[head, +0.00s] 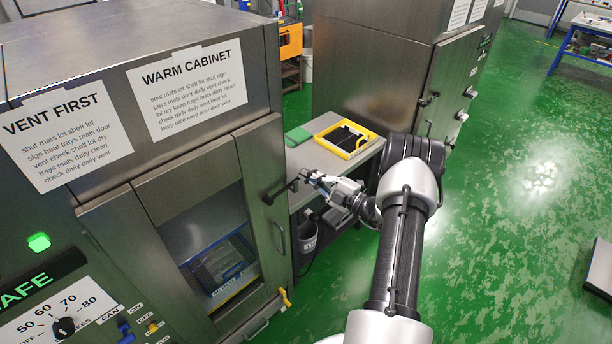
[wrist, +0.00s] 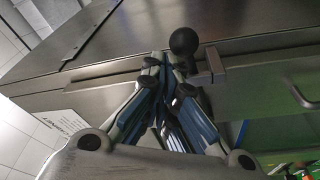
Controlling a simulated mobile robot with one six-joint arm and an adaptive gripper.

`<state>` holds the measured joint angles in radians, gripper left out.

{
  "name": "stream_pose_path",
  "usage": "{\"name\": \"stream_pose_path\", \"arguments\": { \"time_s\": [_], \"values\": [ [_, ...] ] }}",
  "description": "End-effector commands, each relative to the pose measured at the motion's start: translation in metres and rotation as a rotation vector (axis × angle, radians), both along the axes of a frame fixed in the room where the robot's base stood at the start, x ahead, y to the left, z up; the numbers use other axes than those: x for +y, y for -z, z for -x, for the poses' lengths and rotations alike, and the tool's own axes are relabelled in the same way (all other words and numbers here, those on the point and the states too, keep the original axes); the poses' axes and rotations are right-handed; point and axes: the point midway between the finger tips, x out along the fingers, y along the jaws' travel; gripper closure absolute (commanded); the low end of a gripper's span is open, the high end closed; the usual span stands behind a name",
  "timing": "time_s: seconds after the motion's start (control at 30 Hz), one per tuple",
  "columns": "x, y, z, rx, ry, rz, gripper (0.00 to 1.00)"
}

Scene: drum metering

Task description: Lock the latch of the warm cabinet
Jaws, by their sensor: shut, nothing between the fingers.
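The warm cabinet (head: 215,75) stands at the left in the head view, with its name sign on the upper front. Its front has a window (head: 205,225) and, to the right, a steel door panel (head: 262,165) with a bar handle (head: 280,238). The latch (head: 270,198) is a dark lever sticking out near that panel's right edge. My gripper (head: 311,177) is by the lever's outer end, fingers closed and empty. In the wrist view a black ball knob (wrist: 184,41) is just beyond the fingertips (wrist: 161,60), beside a metal bracket (wrist: 212,65). Whether they touch is unclear.
A bench (head: 305,190) with a yellow-rimmed tray (head: 345,138) and a green pad (head: 298,136) stands behind my gripper. A bucket (head: 306,236) is below it. Another steel cabinet (head: 365,60) stands behind.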

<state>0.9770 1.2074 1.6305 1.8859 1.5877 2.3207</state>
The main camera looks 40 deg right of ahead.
Motion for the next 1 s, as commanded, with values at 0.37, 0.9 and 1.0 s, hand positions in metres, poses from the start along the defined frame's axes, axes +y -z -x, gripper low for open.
{"name": "stream_pose_path", "arguments": {
  "time_s": [0.37, 0.9, 1.0],
  "values": [
    [-0.006, 0.02, 0.0, 0.0, 0.0, -0.001, 1.0],
    [-0.006, 0.023, -0.001, 0.002, 0.001, -0.001, 1.0],
    [-0.006, 0.021, 0.0, 0.002, 0.001, -0.001, 1.0]
  ]
}}
